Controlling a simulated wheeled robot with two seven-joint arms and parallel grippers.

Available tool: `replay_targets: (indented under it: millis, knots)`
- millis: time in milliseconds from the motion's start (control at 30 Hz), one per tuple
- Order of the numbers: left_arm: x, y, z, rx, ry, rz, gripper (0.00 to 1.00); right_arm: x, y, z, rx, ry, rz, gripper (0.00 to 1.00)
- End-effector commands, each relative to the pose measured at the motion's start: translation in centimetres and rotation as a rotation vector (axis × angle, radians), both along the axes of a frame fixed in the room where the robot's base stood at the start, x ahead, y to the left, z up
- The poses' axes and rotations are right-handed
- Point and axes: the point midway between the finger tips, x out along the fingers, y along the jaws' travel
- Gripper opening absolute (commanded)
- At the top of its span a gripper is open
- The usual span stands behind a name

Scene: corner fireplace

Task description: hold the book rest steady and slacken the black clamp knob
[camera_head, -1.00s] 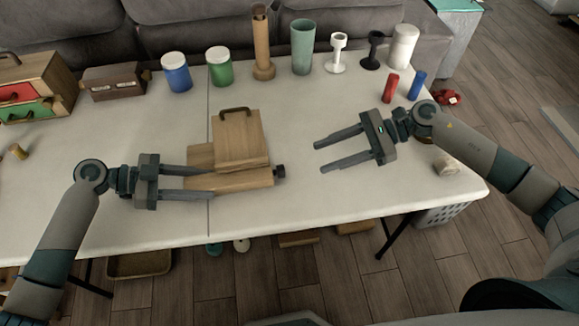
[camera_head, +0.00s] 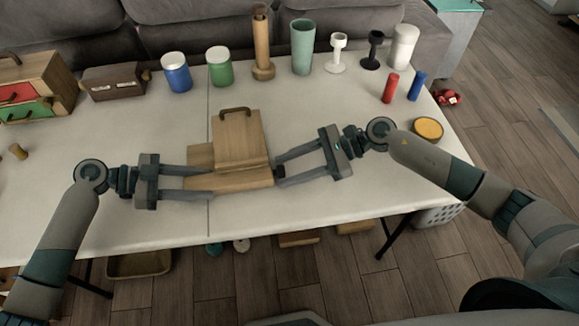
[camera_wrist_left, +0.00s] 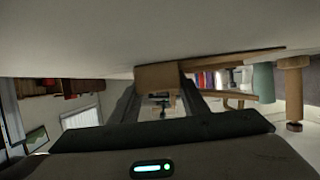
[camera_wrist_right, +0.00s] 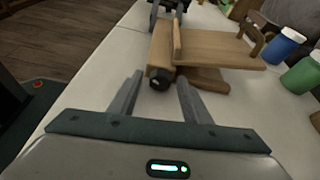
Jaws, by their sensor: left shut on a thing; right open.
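The wooden book rest (camera_head: 238,142) stands on the white table, its upright board with a dark handle rising from a wooden base. It also shows in the right wrist view (camera_wrist_right: 215,47). My left gripper (camera_head: 212,183) is shut on the left end of the base; the left wrist view shows its fingers at the wood (camera_wrist_left: 158,75). The black clamp knob (camera_wrist_right: 160,79) sticks out of the base's right end. My right gripper (camera_head: 280,172) is open, with its fingertips on either side of the knob in the head view. In the right wrist view the knob lies between and just beyond the fingertips.
Along the back stand a blue jar (camera_head: 176,72), a green jar (camera_head: 220,67), a wooden tube (camera_head: 262,45), a teal cup (camera_head: 302,48) and goblets. A red cylinder (camera_head: 390,88), a blue cylinder (camera_head: 417,86) and a yellow-topped round pot (camera_head: 428,129) are at right. The front table is clear.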

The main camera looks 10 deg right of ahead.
Motion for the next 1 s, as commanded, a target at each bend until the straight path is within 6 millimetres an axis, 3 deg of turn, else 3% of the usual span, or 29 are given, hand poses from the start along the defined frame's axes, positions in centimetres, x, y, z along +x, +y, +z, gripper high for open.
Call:
replay_targets:
  millis: [133, 300, 533, 800, 1000]
  knots:
    - [0.01, -0.01, 0.02, 0.0, 0.0, 0.0, 0.11, 0.0, -0.02, 0.01, 0.0, 0.0, 0.0, 0.42]
    - [0.01, -0.01, 0.03, 0.0, 0.0, 0.0, 0.11, 0.0, -0.03, 0.01, 0.0, 0.0, 0.0, 0.03]
    - [0.01, 0.0, 0.02, 0.0, 0.0, 0.0, 0.11, 0.07, 0.0, 0.05, 0.0, 0.044, 0.001, 0.02]
    - [0.01, 0.0, 0.02, 0.0, 0.0, 0.0, 0.11, 0.3, -0.03, 0.03, -0.003, 0.258, 0.0, 0.02]
    - [0.01, 0.01, 0.01, 0.0, 0.0, 0.0, 0.11, 0.25, -0.04, 0.02, -0.003, 0.28, 0.0, 0.02]
